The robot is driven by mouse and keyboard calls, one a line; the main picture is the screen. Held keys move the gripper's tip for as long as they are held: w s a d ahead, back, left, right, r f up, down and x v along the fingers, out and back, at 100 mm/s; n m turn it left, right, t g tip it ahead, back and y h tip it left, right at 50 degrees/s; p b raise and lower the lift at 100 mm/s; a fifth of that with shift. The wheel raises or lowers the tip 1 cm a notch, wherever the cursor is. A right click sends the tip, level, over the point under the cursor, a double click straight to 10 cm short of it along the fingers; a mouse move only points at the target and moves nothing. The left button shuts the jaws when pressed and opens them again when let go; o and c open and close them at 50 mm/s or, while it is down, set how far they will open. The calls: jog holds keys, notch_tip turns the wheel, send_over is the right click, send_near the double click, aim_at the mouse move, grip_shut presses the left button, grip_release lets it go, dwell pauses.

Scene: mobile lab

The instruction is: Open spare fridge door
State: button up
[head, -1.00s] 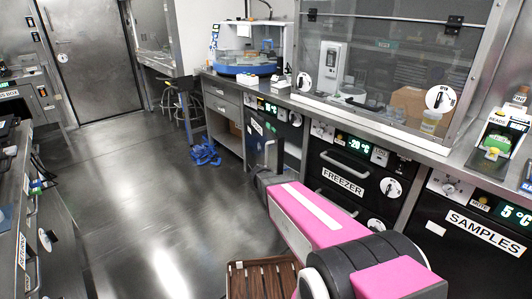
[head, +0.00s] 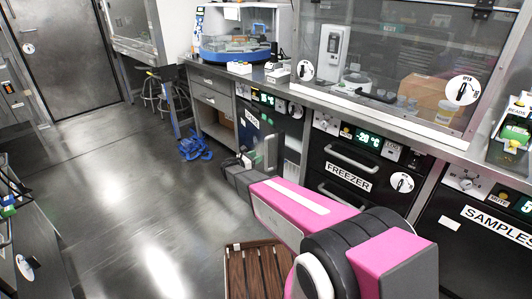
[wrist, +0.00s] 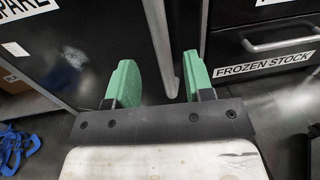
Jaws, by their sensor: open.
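The spare fridge door (head: 262,128) is a black panel under the counter, left of the freezer in the head view, and it looks shut. Its label, partly cut off, shows at the top left of the wrist view (wrist: 22,10). Its upright metal handle (wrist: 160,40) runs down between my fingers in the wrist view. My gripper (wrist: 160,82) is open, with one green finger on each side of the handle's lower end; I cannot tell whether either touches it. In the head view my gripper (head: 255,161) is small and partly hidden near the handle.
A blue crumpled item (head: 195,146) lies on the floor to the left. A brown slatted surface (head: 255,272) is low in front. The middle floor is clear.

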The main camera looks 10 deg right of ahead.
jog(key=x, duration=0.7)
jog(key=shift+w+d, duration=0.15)
grip_shut()
